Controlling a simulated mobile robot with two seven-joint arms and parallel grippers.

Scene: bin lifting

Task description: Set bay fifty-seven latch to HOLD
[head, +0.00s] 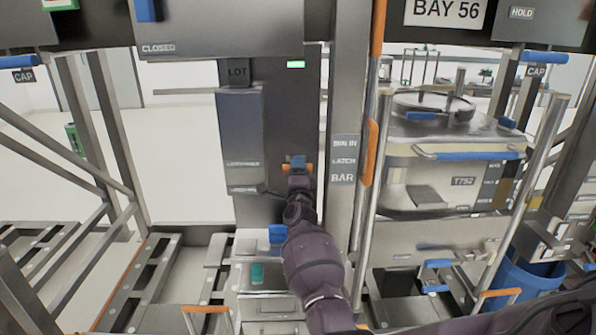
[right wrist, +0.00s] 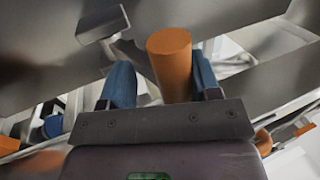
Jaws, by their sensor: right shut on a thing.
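My right gripper (head: 297,164) reaches up to the grey post panel in the middle of the head view. Its blue fingers are shut on an orange handle (right wrist: 170,62), which stands as a round bar between them in the right wrist view. Orange ends of the handle show beside the fingers in the head view. A plate reading BIN IN, LATCH, BAR (head: 344,160) is on the upright just right of it. A HOLD label (head: 521,13) is at the top right, by the BAY 56 sign (head: 445,12). No bay 57 sign shows. My left gripper is not in view.
A lidded metal bin (head: 450,170) stands in the right bay. An upright post with orange grips (head: 370,150) stands between the bays. A CLOSED panel (head: 230,28) hangs overhead. Rails and frames (head: 95,215) stand at left; the bay opening left of the panel is clear.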

